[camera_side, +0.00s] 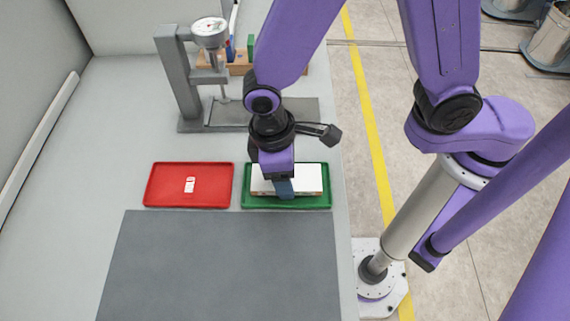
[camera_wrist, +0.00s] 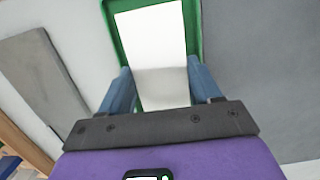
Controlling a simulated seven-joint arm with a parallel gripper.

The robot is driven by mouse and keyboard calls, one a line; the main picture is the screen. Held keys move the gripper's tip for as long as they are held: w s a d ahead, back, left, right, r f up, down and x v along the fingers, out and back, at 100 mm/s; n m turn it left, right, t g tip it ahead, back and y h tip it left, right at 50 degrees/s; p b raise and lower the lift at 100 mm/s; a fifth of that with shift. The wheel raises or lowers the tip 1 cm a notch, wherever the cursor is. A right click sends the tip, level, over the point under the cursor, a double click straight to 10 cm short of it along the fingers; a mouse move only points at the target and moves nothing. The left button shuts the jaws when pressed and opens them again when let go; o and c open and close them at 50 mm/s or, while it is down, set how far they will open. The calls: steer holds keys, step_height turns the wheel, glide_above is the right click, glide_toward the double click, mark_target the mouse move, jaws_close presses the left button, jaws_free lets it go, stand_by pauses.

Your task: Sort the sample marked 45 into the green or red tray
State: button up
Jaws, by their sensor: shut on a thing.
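A white sample block (camera_side: 262,186) is at the green tray (camera_side: 247,205), lying over its floor. My gripper (camera_side: 284,188) is above the green tray with its blue fingers shut on the block. In the wrist view the white block (camera_wrist: 152,50) sits between my two blue fingers (camera_wrist: 162,88), with the green tray's rim (camera_wrist: 112,45) around it. I cannot tell whether the block rests on the tray floor or is just above it. No number is readable on the block. The red tray (camera_side: 165,187) stands to the left with a small white marked piece (camera_side: 190,185) on it.
A dial gauge stand (camera_side: 185,85) on a grey base plate is behind the trays. A wooden rack (camera_side: 238,68) with coloured items stands at the back. A dark grey mat (camera_side: 225,265) lies clear in front of the trays. The table's right edge is close to the green tray.

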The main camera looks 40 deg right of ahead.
steer(key=o, duration=1.2)
steer(key=shift+c, duration=0.2)
steer(key=shift+r, duration=0.1)
steer(key=shift+r, duration=3.4)
steer(key=shift+d, duration=0.1)
